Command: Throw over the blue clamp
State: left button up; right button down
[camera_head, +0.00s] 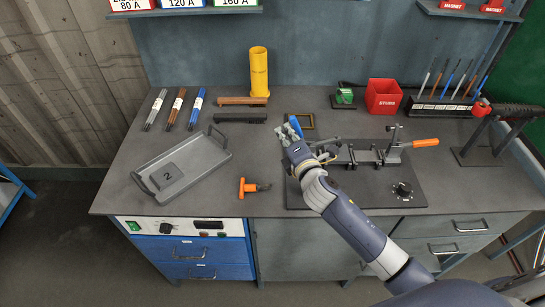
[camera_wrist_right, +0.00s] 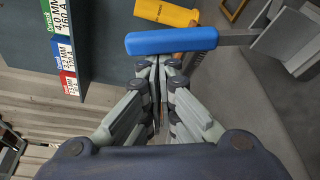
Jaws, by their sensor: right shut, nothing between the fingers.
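The blue clamp shows as a blue handle (camera_head: 295,126) at the left end of the welding fixture, partly hidden by my right gripper. In the right wrist view the blue handle (camera_wrist_right: 172,40) lies across just beyond the fingertips, joined to a grey metal arm at its right end. My right gripper (camera_head: 284,131) is shut and empty, close beside the handle; its fingertips (camera_wrist_right: 158,65) are together just below the handle in that view. I cannot tell whether they touch it. My left gripper is not in view.
The fixture's black base plate (camera_head: 400,190) carries a second clamp with an orange handle (camera_head: 425,143). A grey tray (camera_head: 215,158), an orange-handled tool (camera_head: 249,187), a yellow cylinder (camera_head: 259,70) and a red box (camera_head: 383,97) stand around it.

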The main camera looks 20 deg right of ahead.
aim_at(297, 124)
jog(key=shift+s+d+r+m+t+b, duration=0.15)
jog(key=shift+d+r+m+t+b, duration=0.15)
jog(key=shift+d+m+b, duration=0.3)
jog(key=shift+s+d+r+m+t+b, duration=0.1)
jog(key=shift+d+r+m+t+b, duration=0.15)
jog(key=shift+d+m, duration=0.4)
jog(key=shift+s+d+r+m+t+b, duration=0.15)
jog(key=shift+d+r+m+t+b, duration=0.25)
jog(key=shift+m, duration=0.45)
jog(key=shift+d+f, duration=0.1)
